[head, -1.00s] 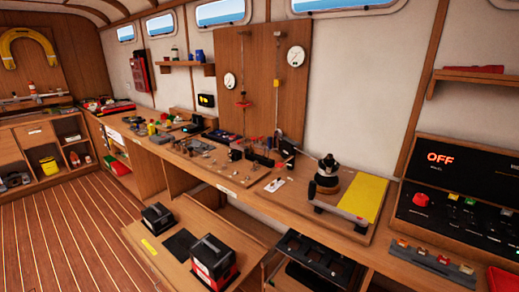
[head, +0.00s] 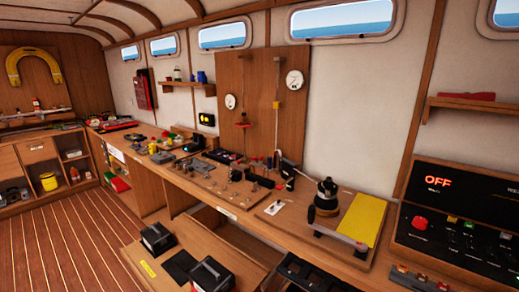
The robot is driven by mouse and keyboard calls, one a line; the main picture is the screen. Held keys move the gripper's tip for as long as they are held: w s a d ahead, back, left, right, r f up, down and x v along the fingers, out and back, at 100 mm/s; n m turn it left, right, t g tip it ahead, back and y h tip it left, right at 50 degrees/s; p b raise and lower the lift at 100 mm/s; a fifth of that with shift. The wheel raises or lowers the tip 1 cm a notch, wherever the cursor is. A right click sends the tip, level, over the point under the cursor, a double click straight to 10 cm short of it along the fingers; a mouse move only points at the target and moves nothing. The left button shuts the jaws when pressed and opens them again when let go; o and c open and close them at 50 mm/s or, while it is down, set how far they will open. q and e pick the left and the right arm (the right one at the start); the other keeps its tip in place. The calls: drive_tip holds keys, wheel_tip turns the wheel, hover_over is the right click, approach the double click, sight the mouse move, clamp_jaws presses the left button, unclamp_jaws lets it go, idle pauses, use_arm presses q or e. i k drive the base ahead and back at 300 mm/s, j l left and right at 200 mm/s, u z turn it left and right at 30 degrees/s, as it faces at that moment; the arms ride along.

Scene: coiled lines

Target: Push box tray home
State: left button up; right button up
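A wooden tray (head: 133,257) juts out from below the long workbench at the bottom of the head view. Two dark boxes stand on it: one at the back left (head: 157,238) and one with a pale lower part at the front right (head: 212,274), cut by the frame edge. A flat black pad (head: 180,265) lies between them, and a yellow label (head: 148,268) is on the tray near its left side.
The workbench (head: 232,208) carries small fittings and a black winch (head: 326,196) beside a yellow panel (head: 362,220). A black slotted holder (head: 290,272) sits low, right of the tray. A control panel (head: 450,225) reads OFF. Striped floor (head: 70,240) is clear at left.

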sight(167, 271)
drive_tip(key=u, duration=1.15)
drive_tip(key=i+z, duration=0.15)
drive_tip(key=z, duration=0.2)
drive_tip(key=i+z, duration=0.15)
drive_tip(key=z, duration=0.2)
drive_tip(key=i+j+z, duration=0.1)
drive_tip(key=z, duration=0.3)
drive_tip(key=i, duration=0.05)
